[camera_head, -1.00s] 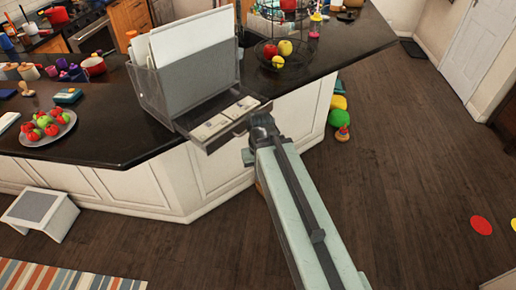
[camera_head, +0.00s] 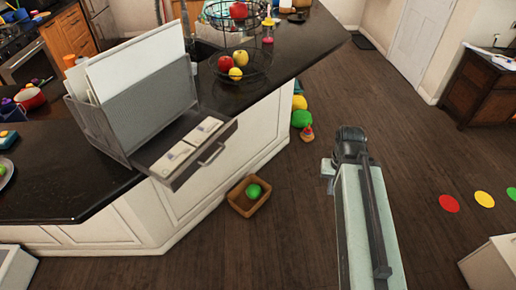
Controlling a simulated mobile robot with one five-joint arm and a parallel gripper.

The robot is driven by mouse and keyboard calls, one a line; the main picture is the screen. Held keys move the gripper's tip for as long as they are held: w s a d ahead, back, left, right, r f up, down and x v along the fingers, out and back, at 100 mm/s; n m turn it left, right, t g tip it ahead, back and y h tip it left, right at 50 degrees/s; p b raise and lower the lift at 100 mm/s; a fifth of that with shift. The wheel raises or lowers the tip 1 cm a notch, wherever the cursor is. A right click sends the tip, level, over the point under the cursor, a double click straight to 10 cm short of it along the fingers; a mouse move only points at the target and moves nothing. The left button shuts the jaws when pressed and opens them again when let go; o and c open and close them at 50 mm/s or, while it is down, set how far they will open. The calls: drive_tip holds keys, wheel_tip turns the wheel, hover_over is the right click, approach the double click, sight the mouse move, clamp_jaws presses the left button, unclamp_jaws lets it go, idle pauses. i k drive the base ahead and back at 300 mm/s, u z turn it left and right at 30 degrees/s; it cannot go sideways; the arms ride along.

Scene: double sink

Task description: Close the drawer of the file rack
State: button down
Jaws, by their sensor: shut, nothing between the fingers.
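The grey file rack (camera_head: 150,105) stands on the dark counter at the left, with white papers upright in it. Its drawer (camera_head: 187,152) is pulled out past the counter edge, with a handle on its front and pale card stacks inside. My gripper (camera_head: 350,135) is at the far end of my arm, right of the drawer and well apart from it, over the floor. The gripper is small here and its fingers are hard to make out; it holds nothing visible.
A wire fruit basket (camera_head: 240,66) stands on the counter behind the rack. A brown box with a green ball (camera_head: 253,191) sits on the floor below the drawer. Colourful toys (camera_head: 301,118) lie beside the island. The floor between drawer and gripper is otherwise clear.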

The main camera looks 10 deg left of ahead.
sight(143, 159)
drive_tip(key=z, duration=0.55)
drive_tip(key=k, duration=1.75)
drive_tip(key=u, duration=1.65)
drive_tip(key=i, duration=1)
